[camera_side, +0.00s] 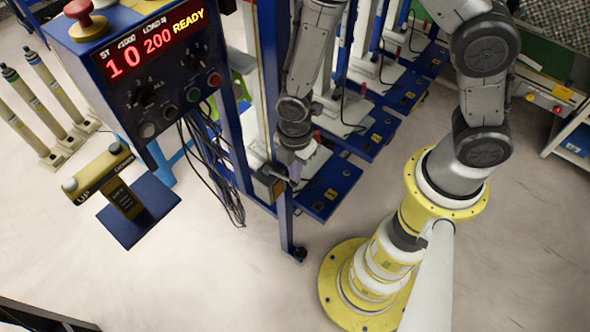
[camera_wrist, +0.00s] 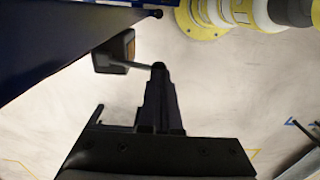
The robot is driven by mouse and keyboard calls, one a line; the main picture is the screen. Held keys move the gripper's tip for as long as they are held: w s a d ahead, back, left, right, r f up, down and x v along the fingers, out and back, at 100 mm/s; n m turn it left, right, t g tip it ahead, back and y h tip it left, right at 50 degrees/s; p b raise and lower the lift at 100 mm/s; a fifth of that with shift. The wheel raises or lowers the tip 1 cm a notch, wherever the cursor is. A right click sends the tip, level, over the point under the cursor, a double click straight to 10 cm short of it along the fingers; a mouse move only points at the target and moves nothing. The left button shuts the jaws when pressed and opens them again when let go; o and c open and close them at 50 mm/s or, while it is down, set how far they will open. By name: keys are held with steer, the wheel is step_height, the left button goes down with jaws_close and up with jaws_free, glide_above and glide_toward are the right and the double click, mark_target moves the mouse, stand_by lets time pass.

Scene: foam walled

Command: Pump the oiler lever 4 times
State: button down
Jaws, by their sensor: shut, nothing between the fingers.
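A small dark box with an orange-yellow face, which looks like the oiler, sits on the blue frame post in the side view (camera_side: 266,186). It also shows in the wrist view (camera_wrist: 115,52). A thin grey lever (camera_wrist: 141,65) sticks out of it to the right. My gripper (camera_side: 294,180) points down just right of the box. In the wrist view my gripper (camera_wrist: 158,67) is shut and empty, its tips at the lever's outer end. The tips overlap the lever's end there; I cannot tell whether they touch it.
A blue control panel (camera_side: 155,55) with a red READY display and a red knob stands upper left. Black cables (camera_side: 207,160) hang below it. A yellow UP/DOWN block (camera_side: 98,172) stands at the left. Blue-framed stations line the back. The floor in front is clear.

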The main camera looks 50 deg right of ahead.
steer(key=shift+s+f, duration=0.1)
steer(key=shift+s, duration=0.05)
steer(key=f, duration=0.1)
steer(key=s+f, duration=0.1)
steer(key=f, duration=0.1)
steer(key=shift+s+f, duration=0.3)
steer(key=shift+s, duration=0.1)
stand_by(0.3)
steer(key=shift+r, duration=0.8)
steer(key=s+r, duration=0.3)
steer(key=r, duration=1)
steer(key=shift+r, duration=0.35)
